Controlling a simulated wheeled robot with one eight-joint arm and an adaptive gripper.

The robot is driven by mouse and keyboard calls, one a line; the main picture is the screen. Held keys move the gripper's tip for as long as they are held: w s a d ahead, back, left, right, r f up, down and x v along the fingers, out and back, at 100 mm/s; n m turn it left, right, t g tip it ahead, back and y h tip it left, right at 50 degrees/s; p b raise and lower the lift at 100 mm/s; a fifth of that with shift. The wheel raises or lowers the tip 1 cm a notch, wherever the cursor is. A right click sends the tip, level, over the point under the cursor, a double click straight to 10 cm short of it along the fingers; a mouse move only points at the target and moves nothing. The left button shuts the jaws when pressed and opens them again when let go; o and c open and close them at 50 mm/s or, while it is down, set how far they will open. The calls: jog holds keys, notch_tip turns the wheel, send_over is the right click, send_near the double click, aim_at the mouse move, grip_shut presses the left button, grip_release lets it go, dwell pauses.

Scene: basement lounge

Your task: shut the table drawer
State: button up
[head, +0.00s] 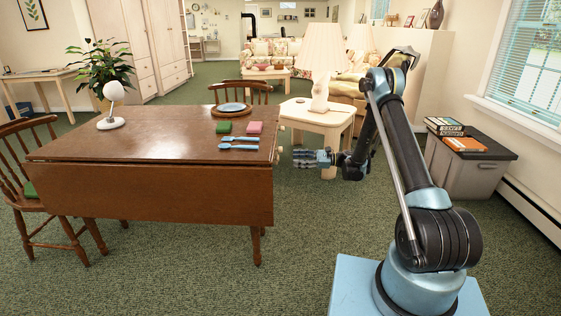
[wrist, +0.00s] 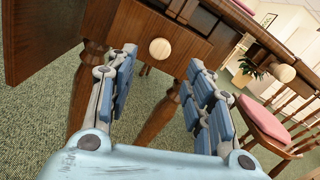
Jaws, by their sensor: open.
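The brown wooden table (head: 165,135) stands left of my arm in the head view. In the wrist view, a drawer front (wrist: 135,28) with a round pale knob (wrist: 160,49) shows on the table's end. A second pale knob (wrist: 284,73) shows at the right, by a dark wooden edge; how far that part sticks out I cannot tell. My gripper (head: 325,158) is open and empty, just right of the table's end. In the wrist view its fingers (wrist: 158,80) point at the table end, with the first knob between and beyond them. I see no contact.
Plates, books and blue utensils (head: 238,143) lie on the tabletop. A side table (head: 315,118) with a lamp stands close behind my gripper. A chair with a pink cushion (wrist: 262,118) is at right in the wrist view. A grey storage box (head: 470,168) stands right. Carpet in front is clear.

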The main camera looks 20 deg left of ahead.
jog(key=x, duration=0.9)
jog(key=shift+a, duration=0.1)
grip_shut()
